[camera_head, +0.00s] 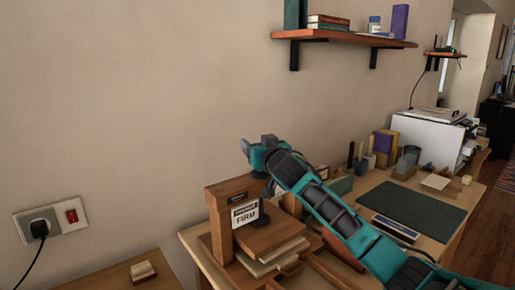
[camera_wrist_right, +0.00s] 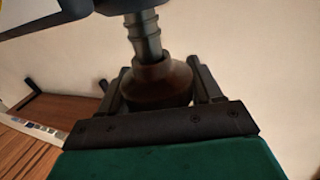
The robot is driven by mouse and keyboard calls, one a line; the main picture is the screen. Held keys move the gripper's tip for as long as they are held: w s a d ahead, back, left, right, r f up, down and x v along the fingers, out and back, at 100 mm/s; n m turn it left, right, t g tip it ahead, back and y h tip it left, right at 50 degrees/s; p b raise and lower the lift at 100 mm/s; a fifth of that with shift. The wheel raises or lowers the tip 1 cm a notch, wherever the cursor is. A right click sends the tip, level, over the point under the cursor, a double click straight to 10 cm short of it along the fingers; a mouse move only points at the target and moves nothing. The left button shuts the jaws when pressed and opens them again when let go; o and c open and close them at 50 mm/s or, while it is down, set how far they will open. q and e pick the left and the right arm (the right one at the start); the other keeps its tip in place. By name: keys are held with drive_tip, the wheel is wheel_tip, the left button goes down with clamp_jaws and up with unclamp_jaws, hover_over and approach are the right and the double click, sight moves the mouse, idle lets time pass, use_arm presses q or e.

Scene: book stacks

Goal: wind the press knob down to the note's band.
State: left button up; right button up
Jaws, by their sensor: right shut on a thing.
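The wooden press (camera_head: 217,230) stands at the near end of the desk in the head view. A white note (camera_head: 245,214) reading "FIRM" is on its front, with a dark strip above the word. My right gripper (camera_head: 259,165) is above the press's top beam. In the right wrist view its two dark fingers are closed around the brown press knob (camera_wrist_right: 160,80), with a ribbed screw (camera_wrist_right: 145,38) beyond it. The gripper hides the knob in the head view. I cannot tell the screw's height against the note's band. My left gripper is not in view.
Flat boards or books (camera_head: 272,238) lie in the press under a dark foot. A dark green mat (camera_head: 413,208) covers the desk to the right, with wooden blocks and a white box (camera_head: 428,138) behind. A wall shelf (camera_head: 345,38) hangs above. A small stamp-like block (camera_head: 143,271) sits on the left surface.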

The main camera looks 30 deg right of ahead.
drive_tip(key=o, duration=0.7)
drive_tip(key=shift+r, duration=0.25)
drive_tip(key=shift+c, duration=0.2)
drive_tip(key=o, duration=0.3)
drive_tip(key=shift+f, duration=0.15)
drive_tip(key=v, duration=1.3)
